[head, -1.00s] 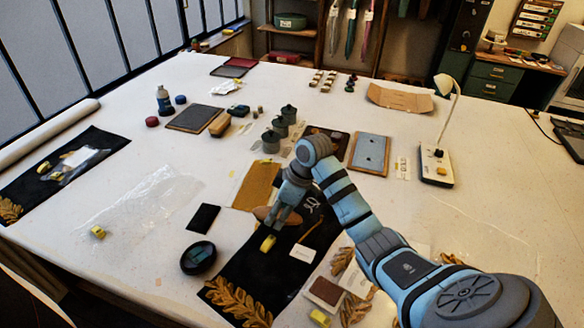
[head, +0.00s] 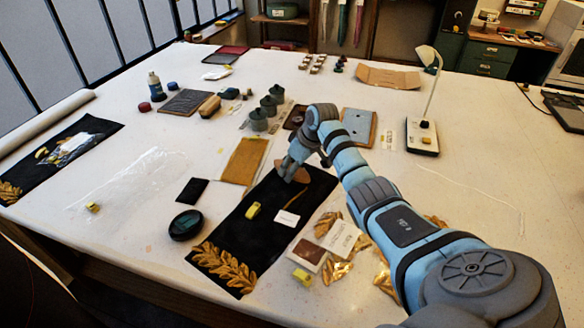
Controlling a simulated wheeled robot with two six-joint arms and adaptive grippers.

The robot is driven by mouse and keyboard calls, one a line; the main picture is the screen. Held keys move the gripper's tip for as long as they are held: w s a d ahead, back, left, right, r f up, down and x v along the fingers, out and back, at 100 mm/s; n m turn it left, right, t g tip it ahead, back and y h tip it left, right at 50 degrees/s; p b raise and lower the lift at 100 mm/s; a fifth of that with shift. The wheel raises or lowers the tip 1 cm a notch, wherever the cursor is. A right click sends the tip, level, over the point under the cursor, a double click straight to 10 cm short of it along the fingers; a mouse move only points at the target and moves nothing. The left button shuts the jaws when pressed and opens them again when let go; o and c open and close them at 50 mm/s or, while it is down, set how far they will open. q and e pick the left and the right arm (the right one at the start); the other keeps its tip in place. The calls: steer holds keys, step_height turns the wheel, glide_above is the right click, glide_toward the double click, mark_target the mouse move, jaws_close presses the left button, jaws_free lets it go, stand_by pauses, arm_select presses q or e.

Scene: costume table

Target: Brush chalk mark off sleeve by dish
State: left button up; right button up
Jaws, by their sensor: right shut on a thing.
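The black sleeve (head: 236,236) lies flat across the front of the table, with gold leaf embroidery (head: 224,267) at its near end. My right gripper (head: 290,166) is over the sleeve's far end, shut on a brown oval brush (head: 294,175) at or just above the cloth. No pale chalk mark shows on the sleeve; the gripper and brush cover part of the far end. A round dark dish (head: 186,224) stands left of the sleeve. My left gripper is not in view.
A yellow block (head: 253,210) and a white card (head: 286,216) lie on the sleeve. Grey canisters (head: 259,118) stand behind. Clear plastic film (head: 130,184) lies at the left.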

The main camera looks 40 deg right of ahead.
steer(key=shift+a+r, duration=0.1)
steer(key=shift+r, duration=0.1)
steer(key=shift+w+f, duration=0.15)
steer(key=shift+w, duration=0.1)
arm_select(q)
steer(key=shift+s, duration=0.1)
arm_select(e)
steer(key=shift+s+f, duration=0.1)
steer(key=shift+s, duration=0.05)
steer(key=shift+f, duration=0.1)
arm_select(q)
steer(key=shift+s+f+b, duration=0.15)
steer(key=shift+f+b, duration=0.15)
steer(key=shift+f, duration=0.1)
arm_select(e)
steer(key=shift+f, duration=0.8)
